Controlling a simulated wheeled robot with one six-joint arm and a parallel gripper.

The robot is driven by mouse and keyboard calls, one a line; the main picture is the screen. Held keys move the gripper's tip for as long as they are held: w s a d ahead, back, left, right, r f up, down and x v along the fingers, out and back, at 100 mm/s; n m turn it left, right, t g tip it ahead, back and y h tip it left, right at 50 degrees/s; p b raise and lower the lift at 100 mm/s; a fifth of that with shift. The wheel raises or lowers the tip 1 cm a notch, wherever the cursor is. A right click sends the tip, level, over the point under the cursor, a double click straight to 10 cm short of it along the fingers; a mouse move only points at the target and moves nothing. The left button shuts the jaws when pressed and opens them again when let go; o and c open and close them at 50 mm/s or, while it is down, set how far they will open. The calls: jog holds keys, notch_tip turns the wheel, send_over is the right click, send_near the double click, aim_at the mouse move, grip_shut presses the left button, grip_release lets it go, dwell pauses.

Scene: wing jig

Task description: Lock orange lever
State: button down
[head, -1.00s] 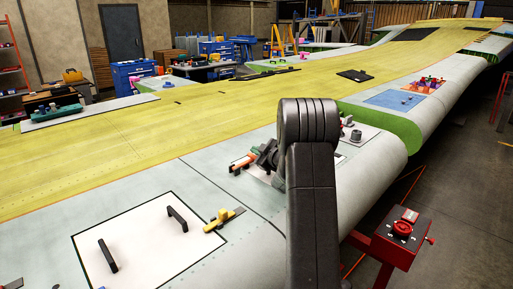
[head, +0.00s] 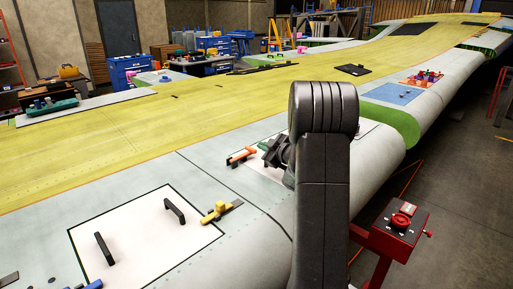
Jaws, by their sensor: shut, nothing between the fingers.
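The orange lever (head: 242,155) lies on the pale wing panel, left of my arm, with a dark part at its lower left end. Its exact lock position is too small to tell. My gripper (head: 268,152) is just right of the orange lever, with a small gap between them in the picture. It is shut and empty. My dark arm link hides part of the panel behind it.
A yellow lever (head: 221,211) and a white panel (head: 140,240) with two black handles are nearer on the wing. A red control box (head: 400,228) stands at right. The yellow wing skin (head: 110,145) beyond is mostly clear.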

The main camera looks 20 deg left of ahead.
jog(key=b+v, duration=0.1)
jog(key=v, duration=0.7)
jog(key=shift+d, duration=0.1)
jog(key=p+x, duration=0.2)
jog(key=x, duration=0.9)
jog(key=shift+s+r, duration=0.1)
jog(key=a, duration=0.1)
jog(key=a+r+n+b, duration=0.1)
jog(key=a+n+b, duration=0.1)
jog(key=shift+s+a+r+t, duration=0.2)
jog(key=shift+s+r+t, duration=0.1)
jog(key=shift+r+t, duration=0.1)
jog(key=shift+s+a+r+p, duration=0.25)
jog(key=shift+s+r+p, duration=0.05)
jog(key=shift+s+r, duration=0.35)
